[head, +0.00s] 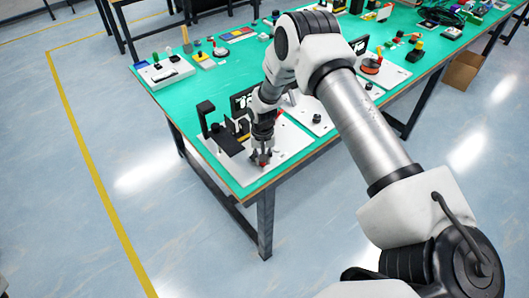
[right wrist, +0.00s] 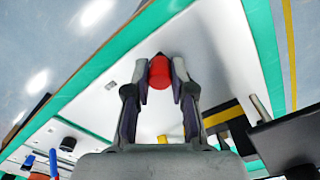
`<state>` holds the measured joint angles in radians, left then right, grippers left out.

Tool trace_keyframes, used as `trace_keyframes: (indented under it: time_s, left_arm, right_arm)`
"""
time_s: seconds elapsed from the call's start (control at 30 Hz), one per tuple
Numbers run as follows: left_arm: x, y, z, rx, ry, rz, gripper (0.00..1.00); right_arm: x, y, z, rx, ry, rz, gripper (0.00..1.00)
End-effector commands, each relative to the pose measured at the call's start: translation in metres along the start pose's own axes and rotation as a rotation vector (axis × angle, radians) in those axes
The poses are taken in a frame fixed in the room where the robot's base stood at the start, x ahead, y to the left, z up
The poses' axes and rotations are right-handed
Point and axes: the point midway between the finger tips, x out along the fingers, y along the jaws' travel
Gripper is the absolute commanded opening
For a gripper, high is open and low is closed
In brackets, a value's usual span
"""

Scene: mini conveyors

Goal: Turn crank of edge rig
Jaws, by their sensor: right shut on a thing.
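The edge rig is a white base plate (head: 238,174) at the near corner of the green table, with black upright parts (head: 226,140) on it. My right gripper (head: 261,160) reaches down over the plate near its front edge. In the right wrist view its two fingers are closed on the sides of a red cylindrical crank handle (right wrist: 160,76). The handle's red also shows faintly below the fingers in the head view. The crank's arm and pivot are mostly hidden by the gripper. My left gripper is out of view.
The green table (head: 165,105) carries other white-plated rigs (head: 312,117) behind my arm. A white block with black parts (head: 165,71) stands at the left edge. Yellow-black striping (right wrist: 222,115) and a dark panel (right wrist: 285,138) lie close to the right finger. Floor in front is clear.

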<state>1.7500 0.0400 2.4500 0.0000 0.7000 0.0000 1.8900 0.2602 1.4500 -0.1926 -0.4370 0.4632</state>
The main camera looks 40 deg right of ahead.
Motion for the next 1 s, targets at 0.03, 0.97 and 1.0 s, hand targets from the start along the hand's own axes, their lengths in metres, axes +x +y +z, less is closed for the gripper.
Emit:
trace_keyframes:
  time_s: [0.03,0.97,1.0]
  left_arm:
    - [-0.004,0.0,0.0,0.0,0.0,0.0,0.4]
    - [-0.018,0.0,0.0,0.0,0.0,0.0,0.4]
    - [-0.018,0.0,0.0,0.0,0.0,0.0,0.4]
  right_arm:
    - [-0.001,-0.001,0.003,0.039,-0.004,0.002,0.0]
    - [0.002,-0.02,0.013,0.542,-0.004,0.003,0.0]
    - [0.002,-0.02,0.013,0.543,-0.004,0.003,0.0]
